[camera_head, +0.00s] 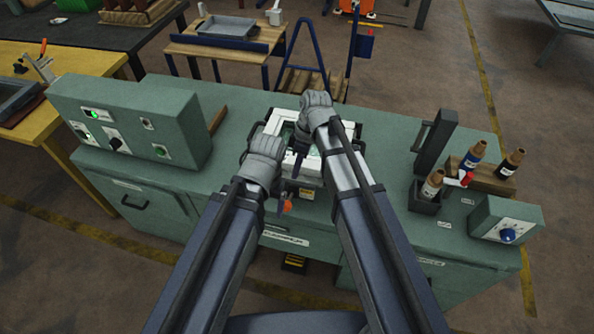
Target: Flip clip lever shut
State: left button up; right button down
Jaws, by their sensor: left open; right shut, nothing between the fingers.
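A white frame (274,127) with dark corner pieces lies on the green workbench, with green showing inside it. Both grippers cover much of it. A small orange piece (287,206) shows at the bench's front edge, just below the frame; I cannot tell whether it is the clip lever's tip. My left gripper (279,190) is open at the frame's lower left, close to the orange piece. My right gripper (298,158) is shut and empty over the frame's middle. The clip lever's position is not clear, and I cannot tell whether either gripper touches it.
A green control box (130,122) stands left on the workbench (237,112). The bench between frame and right-hand items is fairly clear.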

aim_at(287, 203)
jog(key=b+x, duration=1)
jog(key=x, duration=0.1)
jog(key=shift+a+f, duration=0.1)
jog(key=shift+f, duration=0.3)
jog(key=shift+s, duration=0.2)
